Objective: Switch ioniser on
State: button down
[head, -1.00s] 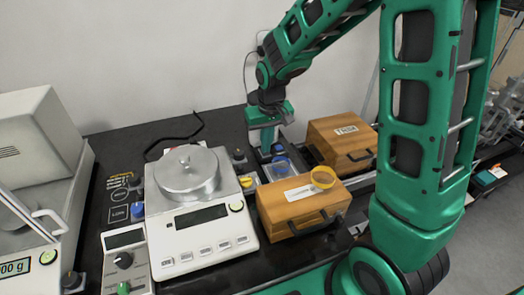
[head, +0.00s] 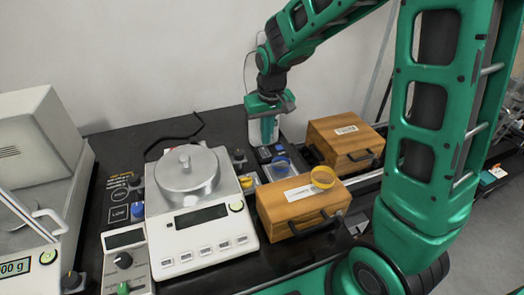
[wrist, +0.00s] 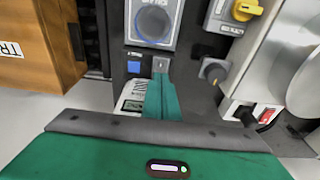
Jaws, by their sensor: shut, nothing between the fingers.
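My gripper (head: 267,138) is shut and empty, pointing down over a small dark unit at the back of the bench. In the wrist view the closed green fingers (wrist: 160,82) reach toward that unit's top face. I cannot tell contact from a small gap. No ioniser name is legible, and the switch position cannot be read.
Wooden boxes (head: 300,212) and (head: 345,146) and a balance (head: 212,250) stand nearby.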

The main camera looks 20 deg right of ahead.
aim_at(266, 153)
jog(key=shift+r, duration=1.55)
